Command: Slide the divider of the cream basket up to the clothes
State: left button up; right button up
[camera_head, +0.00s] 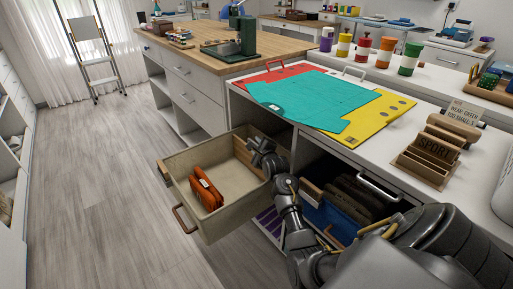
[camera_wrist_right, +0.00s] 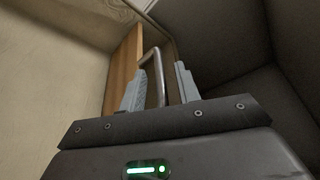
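The cream basket (camera_head: 217,222) is pulled out of the cabinet like a drawer. Orange-brown folded clothes (camera_head: 206,188) stand in its front part, apart from the divider. The wooden divider (camera_head: 243,150) is toward the back of the basket; in the right wrist view the divider (camera_wrist_right: 124,70) carries a metal handle (camera_wrist_right: 157,75). My right gripper (camera_head: 258,150) reaches into the basket at the divider. In the right wrist view its fingers (camera_wrist_right: 160,88) are apart, with the handle between them and a gap beside the right finger. My left gripper is not in view.
A blue basket (camera_head: 330,217) with dark contents sits in the cabinet to the right. Above are a white counter with teal and yellow sheets (camera_head: 310,100) and a wooden sign rack (camera_head: 428,160). The floor (camera_head: 100,190) left of the basket is clear.

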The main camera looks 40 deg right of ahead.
jog(key=shift+w, duration=0.15)
jog(key=shift+c, duration=0.3)
grip_shut()
